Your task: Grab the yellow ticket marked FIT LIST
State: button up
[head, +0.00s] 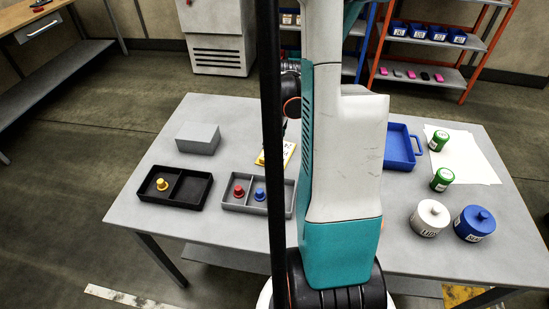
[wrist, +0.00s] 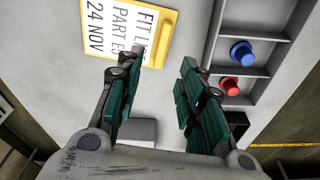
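The yellow ticket (wrist: 165,40) has a white face with the words FIT L..., PART E... and 24 NOV, partly cut off in the wrist view. It lies flat on the grey table, and in the head view the ticket (head: 289,152) shows only in part behind my arm. My gripper (wrist: 165,68) is open above the table, with its two dark green fingers apart and nothing between them. The left finger overlaps the ticket's lower right corner in the wrist view. My gripper is mostly hidden behind my arm in the head view.
A grey divided tray (head: 232,205) holds a red and a blue peg. A black tray (head: 169,199) holds a yellow peg. A grey block (head: 198,138) stands behind it. A blue tray (head: 418,150), green cans and lidded white (head: 430,216) and blue (head: 474,222) pots stand at right.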

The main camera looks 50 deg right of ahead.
aim_at(270, 160)
jog(key=f+b, duration=0.1)
jog(key=f, duration=0.2)
jog(key=f+b, duration=0.1)
jog(key=f, duration=0.2)
jog(key=w+f+b, duration=0.1)
jog(key=f+b, duration=0.1)
jog(key=f, duration=0.1)
jog(key=shift+w+a+f, duration=0.1)
jog(key=shift+a+f, duration=0.05)
jog(key=shift+a, duration=0.15)
grip_shut()
